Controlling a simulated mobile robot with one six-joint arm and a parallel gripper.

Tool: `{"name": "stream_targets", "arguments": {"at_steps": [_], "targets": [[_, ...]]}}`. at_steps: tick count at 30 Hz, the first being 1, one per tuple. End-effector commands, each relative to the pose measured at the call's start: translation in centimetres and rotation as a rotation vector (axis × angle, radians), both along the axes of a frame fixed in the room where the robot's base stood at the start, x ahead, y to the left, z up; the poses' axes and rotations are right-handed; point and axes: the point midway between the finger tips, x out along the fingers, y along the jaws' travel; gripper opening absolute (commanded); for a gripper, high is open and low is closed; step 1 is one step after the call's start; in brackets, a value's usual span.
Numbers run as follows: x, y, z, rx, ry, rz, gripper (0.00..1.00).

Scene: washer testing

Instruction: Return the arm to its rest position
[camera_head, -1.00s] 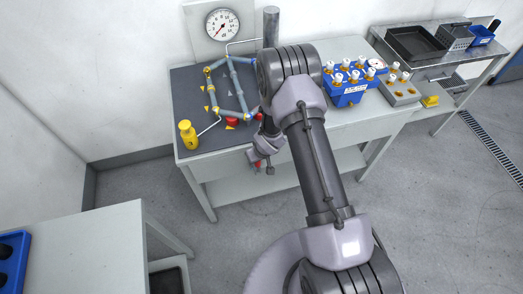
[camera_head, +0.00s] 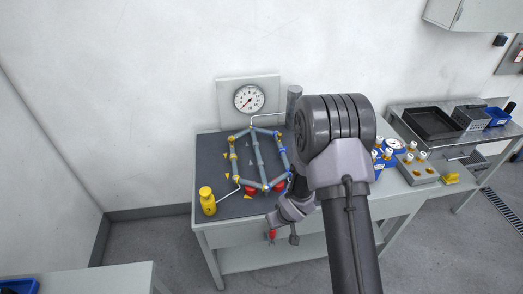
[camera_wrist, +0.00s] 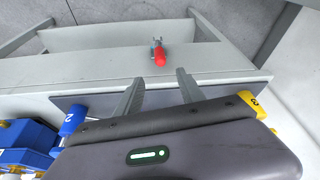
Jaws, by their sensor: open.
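My arm reaches over the right part of the test bench (camera_head: 225,236) in the head view. My gripper (camera_wrist: 161,74) is open in the wrist view, its two fingers apart with nothing between them. A red-handled fitting (camera_wrist: 160,56) with a metal end lies at the bench's front, just beyond the fingertips. It also shows as a small red spot at the front of the bench in the head view. There my wrist hangs at the front edge, and the fingertips are too small to tell clearly.
A pipe loop (camera_head: 258,160) stands on the dark mat below a pressure gauge (camera_head: 249,98), with a yellow cylinder (camera_head: 207,200) at left. Blue blocks, a grey fitting block (camera_head: 417,175) and a black tray (camera_head: 431,122) are at right. Open floor lies in front.

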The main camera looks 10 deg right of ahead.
Motion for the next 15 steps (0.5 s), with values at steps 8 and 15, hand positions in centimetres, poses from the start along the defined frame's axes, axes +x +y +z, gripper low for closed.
{"name": "stream_targets", "arguments": {"at_steps": [8,15], "targets": [[-1.4,-2.1,13.6,-0.037,-0.088,-0.247,0.46],[-14.6,1.2,22.7,0.16,-0.121,-0.475,0.46]]}}
